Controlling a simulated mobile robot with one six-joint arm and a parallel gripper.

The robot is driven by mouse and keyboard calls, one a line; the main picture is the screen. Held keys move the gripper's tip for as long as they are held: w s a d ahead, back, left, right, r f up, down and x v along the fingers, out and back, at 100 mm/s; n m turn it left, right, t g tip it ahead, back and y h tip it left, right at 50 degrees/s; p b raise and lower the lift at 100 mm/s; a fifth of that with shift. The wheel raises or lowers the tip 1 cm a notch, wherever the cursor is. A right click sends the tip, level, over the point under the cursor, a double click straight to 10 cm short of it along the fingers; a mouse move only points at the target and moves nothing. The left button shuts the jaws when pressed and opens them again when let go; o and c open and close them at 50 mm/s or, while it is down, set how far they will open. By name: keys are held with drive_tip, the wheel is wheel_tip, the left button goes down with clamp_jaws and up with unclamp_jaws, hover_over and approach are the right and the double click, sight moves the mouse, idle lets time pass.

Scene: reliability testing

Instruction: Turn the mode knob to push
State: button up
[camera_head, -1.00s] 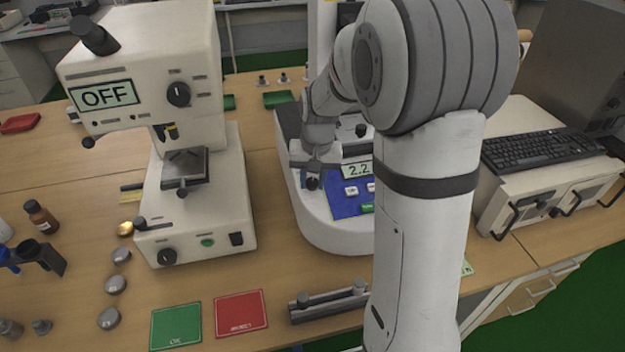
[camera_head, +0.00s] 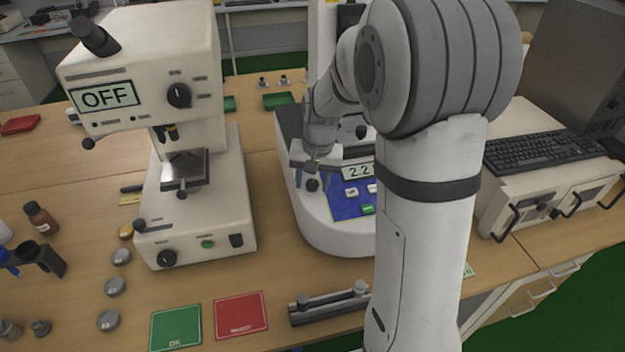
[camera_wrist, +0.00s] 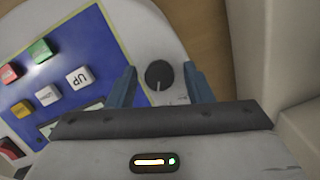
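The mode knob, a round dark grey knob with a pale pointer line (camera_wrist: 159,75), sits on the white base beside the blue panel in the wrist view. It also shows as a small dark knob (camera_head: 312,185) in the head view. My gripper (camera_wrist: 160,84) is open, with one blue finger on each side of the knob and a gap to both. In the head view my gripper (camera_head: 311,174) is right at the knob, partly hiding the area. The pointer line aims towards the gripper body in the wrist view. I cannot read any mode label.
The blue panel (camera_wrist: 68,62) carries coloured buttons, one marked UP. A display (camera_head: 357,171) reads about 2.2. A hardness tester (camera_head: 200,215) with an OFF screen stands left. Green (camera_head: 176,328) and red (camera_head: 241,314) mats lie at the front.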

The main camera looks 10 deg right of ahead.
sight(315, 186)
drive_tip(key=shift+o, duration=0.2)
drive_tip(key=r, duration=0.7)
drive_tip(key=shift+s+d+r, duration=0.2)
drive_tip(key=shift+s+d, duration=0.1)
drive_tip(key=shift+r, duration=0.15)
drive_tip(key=shift+s+r, duration=0.1)
drive_tip(key=shift+s, duration=0.15)
drive_tip(key=s+n+t+h, duration=0.1)
drive_tip(key=s+n, duration=0.2)
drive_tip(key=s, duration=1.7)
drive_tip(key=shift+a+n+t, duration=0.3)
drive_tip(key=shift+n, duration=0.1)
